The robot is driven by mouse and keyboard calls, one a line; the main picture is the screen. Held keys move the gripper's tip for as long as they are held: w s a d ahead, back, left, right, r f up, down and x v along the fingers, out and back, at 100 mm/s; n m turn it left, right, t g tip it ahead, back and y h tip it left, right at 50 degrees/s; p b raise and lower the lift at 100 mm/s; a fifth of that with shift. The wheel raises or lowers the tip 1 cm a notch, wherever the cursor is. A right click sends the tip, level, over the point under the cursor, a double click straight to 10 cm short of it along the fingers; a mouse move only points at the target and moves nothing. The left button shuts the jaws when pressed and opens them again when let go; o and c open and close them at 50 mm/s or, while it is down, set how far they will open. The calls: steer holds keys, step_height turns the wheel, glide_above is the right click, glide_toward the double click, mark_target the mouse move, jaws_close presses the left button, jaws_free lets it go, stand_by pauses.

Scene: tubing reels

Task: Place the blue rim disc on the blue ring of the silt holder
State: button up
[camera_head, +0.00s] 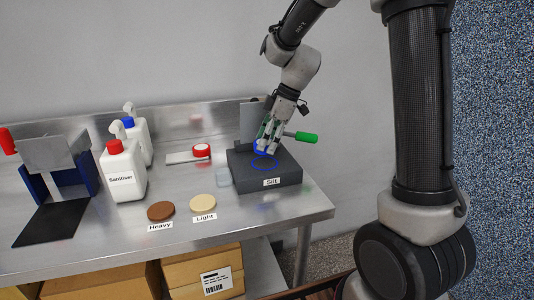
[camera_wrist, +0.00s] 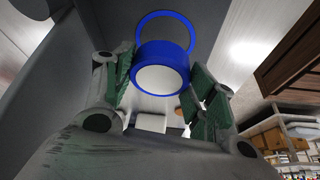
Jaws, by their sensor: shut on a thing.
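The silt holder (camera_head: 262,181) is a dark grey block with a "Silt" label at the right end of the steel table. A blue ring outline (camera_head: 264,169) lies on its top; the ring (camera_wrist: 165,13) also shows at the top of the wrist view. My gripper (camera_head: 268,145) points down over the holder, shut on the blue rim disc (camera_head: 260,147). In the wrist view the disc (camera_wrist: 160,76), with a pale face and blue rim, sits between the green-padded fingers (camera_wrist: 160,80). It overlaps the ring's near edge in that view. I cannot tell whether it touches the holder.
An upright grey plate (camera_head: 250,122) and a green handle (camera_head: 306,137) stand behind the holder. Brown (camera_head: 161,211) and cream (camera_head: 203,204) discs, sanitiser bottle (camera_head: 124,172) and red-capped item (camera_head: 201,151) are further left.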

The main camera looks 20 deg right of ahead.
mark_target(267, 163)
steer(key=shift+f, duration=2.25)
steer(key=shift+f, duration=0.15)
steer(key=o, duration=0.9)
steer(key=shift+o, duration=0.2)
steer(key=v, duration=1.2)
steer(key=s+d+r+m+t+h, duration=0.1)
steer(key=s+d+m, duration=0.2)
steer(key=s+m, duration=0.2)
steer(key=s+d+m+t+h, duration=0.1)
steer(key=s+m, duration=0.4)
steer(key=s, duration=0.7)
steer(key=s+d+r+m+t+h, duration=0.1)
steer(key=s+d+m+h, duration=0.1)
steer(key=s+d+m, duration=0.3)
steer(key=s, duration=0.3)
steer(key=shift+s+d+r, duration=0.25)
steer(key=shift+d+r, duration=0.05)
